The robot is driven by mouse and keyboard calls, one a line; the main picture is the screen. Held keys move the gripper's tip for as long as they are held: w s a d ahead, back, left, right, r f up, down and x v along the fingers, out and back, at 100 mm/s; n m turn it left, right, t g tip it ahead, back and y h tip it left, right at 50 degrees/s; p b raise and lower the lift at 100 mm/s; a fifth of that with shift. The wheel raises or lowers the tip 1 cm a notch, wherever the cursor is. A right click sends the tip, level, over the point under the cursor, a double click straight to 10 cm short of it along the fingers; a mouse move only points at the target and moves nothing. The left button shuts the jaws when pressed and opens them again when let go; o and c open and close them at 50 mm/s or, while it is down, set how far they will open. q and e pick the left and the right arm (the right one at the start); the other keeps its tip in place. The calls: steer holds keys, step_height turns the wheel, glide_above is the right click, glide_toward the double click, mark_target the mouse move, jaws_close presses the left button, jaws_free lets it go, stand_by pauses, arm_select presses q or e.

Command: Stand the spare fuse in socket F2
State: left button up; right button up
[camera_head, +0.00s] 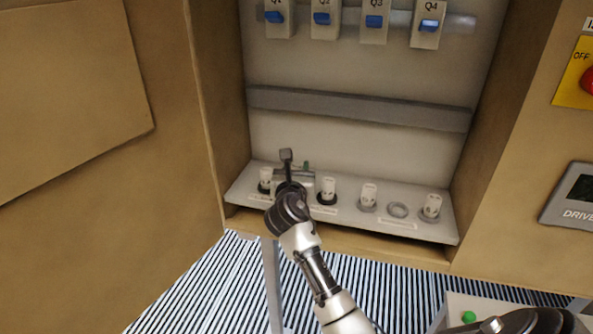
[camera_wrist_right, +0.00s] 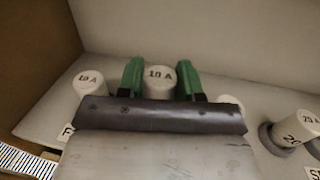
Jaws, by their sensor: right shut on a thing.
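My right gripper (camera_wrist_right: 160,82) has its green fingertips closed on the sides of a white fuse (camera_wrist_right: 160,79) marked 10 A. The fuse's lower end is hidden behind the gripper body, so I cannot tell whether it is seated. In the head view my right gripper (camera_head: 303,171) is over the left part of the socket shelf (camera_head: 240,192), between a white fuse (camera_head: 265,175) in a dark ring on the left and another fuse (camera_head: 328,185) in a dark ring on the right. Socket F2 is not readable; the spot under the gripper is covered. My left gripper is not in view.
Switches with blue levers, such as Q4 (camera_head: 429,25), hang above. The cabinet's side walls bound the shelf left and right.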

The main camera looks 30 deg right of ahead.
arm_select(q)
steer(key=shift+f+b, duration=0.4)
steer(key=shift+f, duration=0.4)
arm_select(e)
steer(key=shift+f, duration=0.6)
arm_select(q)
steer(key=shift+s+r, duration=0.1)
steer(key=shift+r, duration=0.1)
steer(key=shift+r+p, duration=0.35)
steer(key=shift+p, duration=0.2)
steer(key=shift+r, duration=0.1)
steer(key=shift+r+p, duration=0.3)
steer(key=shift+p, duration=0.1)
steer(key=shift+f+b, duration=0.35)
arm_select(e)
steer(key=shift+f, duration=0.55)
steer(key=o, duration=0.7)
steer(key=shift+c, duration=0.2)
steer(key=shift+s, duration=0.1)
